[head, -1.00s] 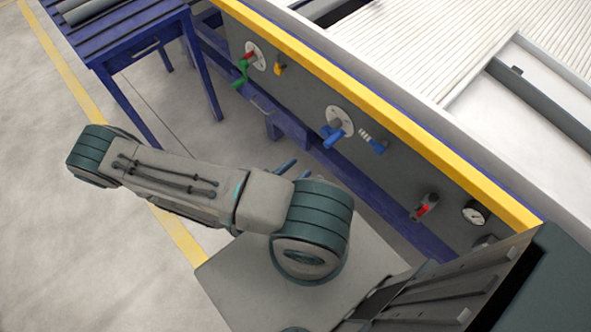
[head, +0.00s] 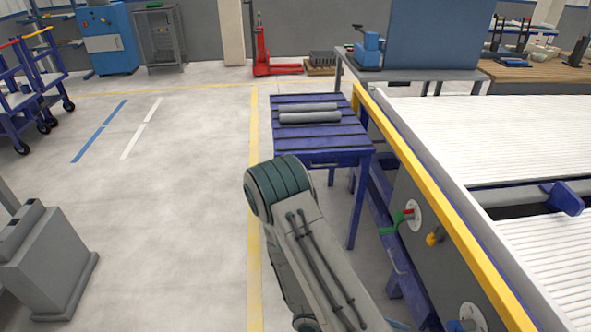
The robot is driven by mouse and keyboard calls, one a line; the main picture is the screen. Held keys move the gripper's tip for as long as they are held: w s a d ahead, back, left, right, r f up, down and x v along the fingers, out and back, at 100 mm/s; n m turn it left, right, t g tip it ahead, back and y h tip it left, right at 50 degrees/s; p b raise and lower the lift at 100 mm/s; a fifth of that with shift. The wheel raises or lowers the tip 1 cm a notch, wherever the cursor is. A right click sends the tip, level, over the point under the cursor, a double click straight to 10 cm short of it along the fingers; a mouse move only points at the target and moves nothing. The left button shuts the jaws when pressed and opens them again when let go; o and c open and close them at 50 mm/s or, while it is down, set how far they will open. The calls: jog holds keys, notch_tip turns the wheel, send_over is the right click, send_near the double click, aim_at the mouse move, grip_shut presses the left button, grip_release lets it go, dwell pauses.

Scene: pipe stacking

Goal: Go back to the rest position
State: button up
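My arm is folded in the lower middle of the head view, with its elbow raised in front of the blue table. My gripper is not in view, so its fingers and anything in them are hidden. Two grey pipes (head: 310,117) lie side by side on top of the blue slatted table (head: 290,141). No part of my arm in view touches the pipes.
The long machine with a yellow edge (head: 428,177) and white ribbed top (head: 480,125) runs along the right. Red (head: 409,212) and yellow (head: 435,236) valves stick out of its side. A grey pedestal (head: 45,262) stands at lower left. The floor (head: 170,210) between is clear.

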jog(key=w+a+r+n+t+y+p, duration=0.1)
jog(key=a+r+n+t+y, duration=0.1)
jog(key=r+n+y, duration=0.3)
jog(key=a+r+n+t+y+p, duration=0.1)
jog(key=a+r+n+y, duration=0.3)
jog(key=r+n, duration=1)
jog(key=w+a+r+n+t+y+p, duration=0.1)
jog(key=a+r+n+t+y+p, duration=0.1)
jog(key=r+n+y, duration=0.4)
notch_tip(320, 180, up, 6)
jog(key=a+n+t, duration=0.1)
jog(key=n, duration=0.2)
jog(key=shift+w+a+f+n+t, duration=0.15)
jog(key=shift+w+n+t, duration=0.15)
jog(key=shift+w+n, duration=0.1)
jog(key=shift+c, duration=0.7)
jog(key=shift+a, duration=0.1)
